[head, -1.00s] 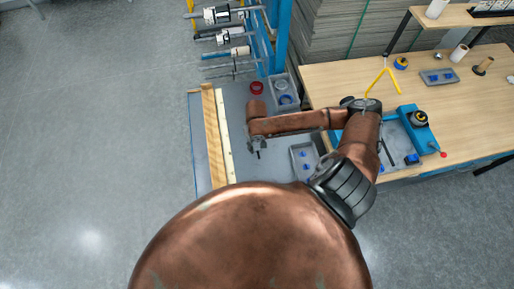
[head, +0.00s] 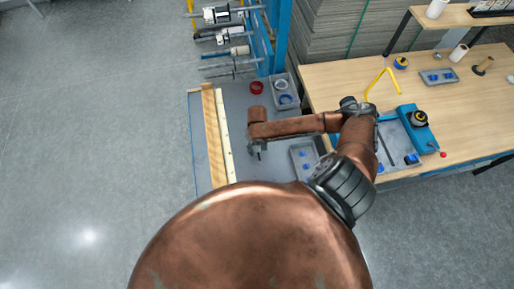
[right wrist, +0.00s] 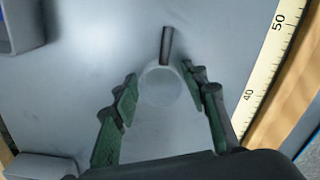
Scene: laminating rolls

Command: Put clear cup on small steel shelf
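A clear cup (right wrist: 160,90) stands on the grey worktop in the right wrist view, seen from above as a pale round shape. My right gripper (right wrist: 159,76) is open, with one green-padded finger on each side of the cup. Whether the fingers touch it I cannot tell. In the head view my right gripper (head: 257,154) is low over the grey worktop (head: 238,100), and the cup cannot be made out there. My left gripper is not in view. I cannot clearly identify the small steel shelf.
A dark rod-like piece (right wrist: 166,45) shows just beyond the cup. A yellow ruler (right wrist: 257,75) and wooden strip (head: 211,130) run along the worktop edge. A wooden table (head: 340,80) stands right.

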